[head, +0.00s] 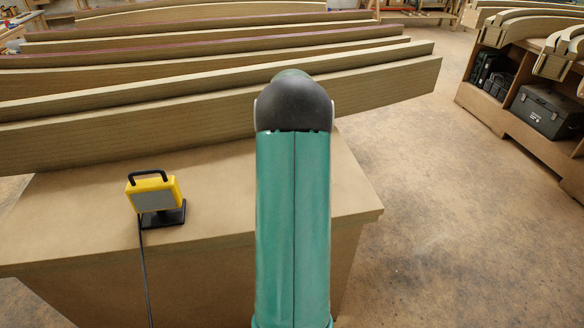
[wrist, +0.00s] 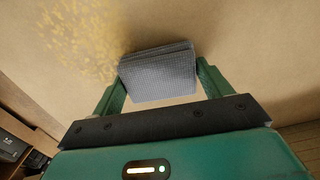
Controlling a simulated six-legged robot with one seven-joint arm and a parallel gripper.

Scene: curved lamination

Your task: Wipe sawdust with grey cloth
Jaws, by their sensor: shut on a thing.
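The grey cloth (wrist: 158,76) is a folded, textured pad in the wrist view. My gripper (wrist: 158,84) is shut on it, with one green finger at each side. The cloth is at or close above a flat tan board surface (wrist: 230,30); I cannot tell whether it touches. The sawdust (wrist: 80,40) is a patch of yellow flecks on that surface, up and left of the cloth, near its left corner. In the head view my arm blocks the middle, and the gripper, cloth and sawdust are hidden.
A yellow work lamp (head: 153,193) with a cable stands on the bench (head: 225,190) left of my arm. Long curved wooden beams (head: 200,110) lie across behind. Shelves with dark cases (head: 548,108) stand at right. The floor (head: 450,230) at right is clear.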

